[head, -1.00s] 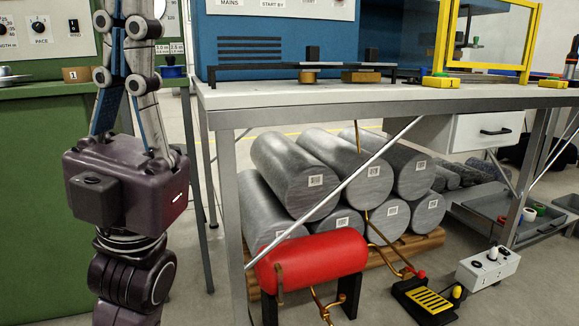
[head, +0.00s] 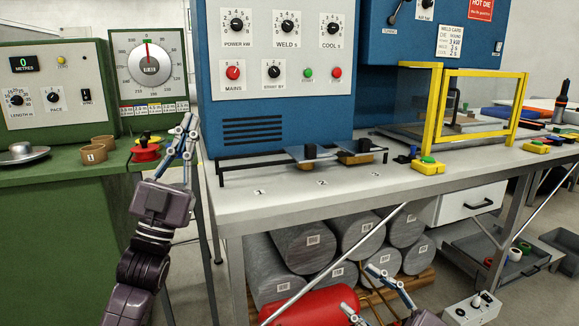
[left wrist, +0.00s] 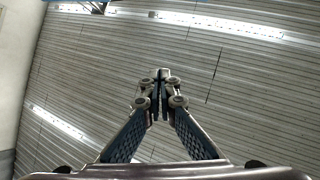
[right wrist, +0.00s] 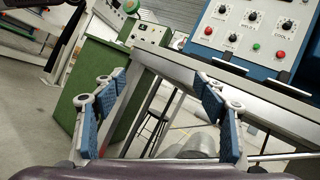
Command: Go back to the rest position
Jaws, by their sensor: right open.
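My left gripper (head: 186,122) points up in front of the gap between the green machine and the blue machine. Its fingers meet in the left wrist view (left wrist: 162,76), with nothing seen between them. My right gripper (head: 360,288) is at the bottom of the head view, in front of the bench. In the right wrist view its fingers (right wrist: 155,80) are wide apart and empty, facing the green cabinet and the bench leg.
The grey bench (head: 290,196) carries the blue welder (head: 280,110) and a yellow-framed guard (head: 432,110). The green machine (head: 50,230) stands left. Metal cylinders (head: 355,232) and a red tank (head: 312,306) are under the bench. A small control box (head: 472,312) is at right.

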